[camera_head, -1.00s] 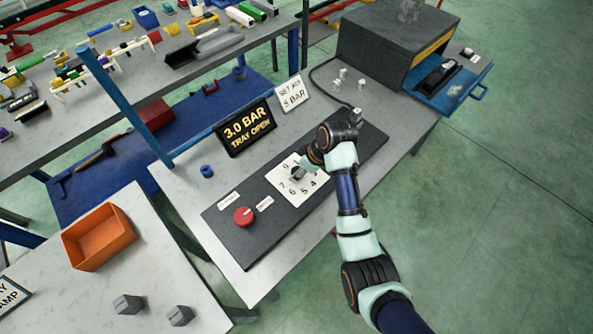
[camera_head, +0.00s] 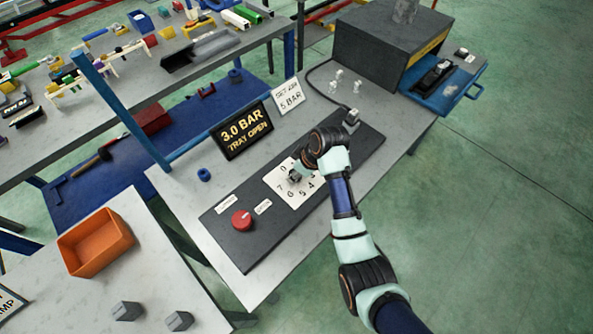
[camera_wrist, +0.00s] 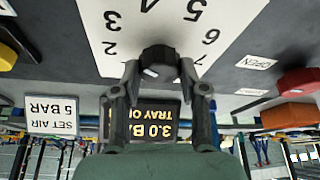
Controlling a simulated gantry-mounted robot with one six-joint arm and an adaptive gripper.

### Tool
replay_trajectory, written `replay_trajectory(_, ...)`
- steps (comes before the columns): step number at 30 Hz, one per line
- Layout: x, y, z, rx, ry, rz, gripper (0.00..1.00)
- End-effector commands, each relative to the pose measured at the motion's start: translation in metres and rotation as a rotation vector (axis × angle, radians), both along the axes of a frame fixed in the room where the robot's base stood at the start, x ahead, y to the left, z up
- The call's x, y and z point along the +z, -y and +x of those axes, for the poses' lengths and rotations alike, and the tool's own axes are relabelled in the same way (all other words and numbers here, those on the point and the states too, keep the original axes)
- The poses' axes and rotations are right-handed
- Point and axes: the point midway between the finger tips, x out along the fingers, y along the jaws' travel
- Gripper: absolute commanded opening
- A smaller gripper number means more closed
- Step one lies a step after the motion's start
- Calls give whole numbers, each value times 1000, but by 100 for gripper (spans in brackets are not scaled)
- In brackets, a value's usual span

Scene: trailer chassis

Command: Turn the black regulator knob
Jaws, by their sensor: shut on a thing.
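The black regulator knob (camera_wrist: 158,62) sits on a white numbered dial plate (camera_head: 302,198) on a dark panel. In the wrist view it stands between the two fingertips of my gripper (camera_wrist: 160,85), which is shut on it. A small light mark shows on the knob's near face. In the head view my gripper (camera_head: 296,177) is over the dial and my wrist hides part of the plate. A black sign (camera_head: 243,130) behind the panel reads "3.0 BAR TRAY OPEN". A white card (camera_head: 288,94) beside it reads "SET AIR 5 BAR".
A red knob (camera_head: 242,220) with two small labels is on the panel left of the dial. A grey box (camera_head: 393,42) with an open blue tray (camera_head: 450,92) stands at the back right. Small fittings lie near it. An orange bin (camera_head: 96,243) is on the left table.

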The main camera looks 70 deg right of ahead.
Motion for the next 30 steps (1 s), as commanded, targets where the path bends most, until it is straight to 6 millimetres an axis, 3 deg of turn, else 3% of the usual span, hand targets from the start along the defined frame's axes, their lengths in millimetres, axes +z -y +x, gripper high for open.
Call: replay_trajectory(30, 2, -3, 2, -628, 0, 0, 8)
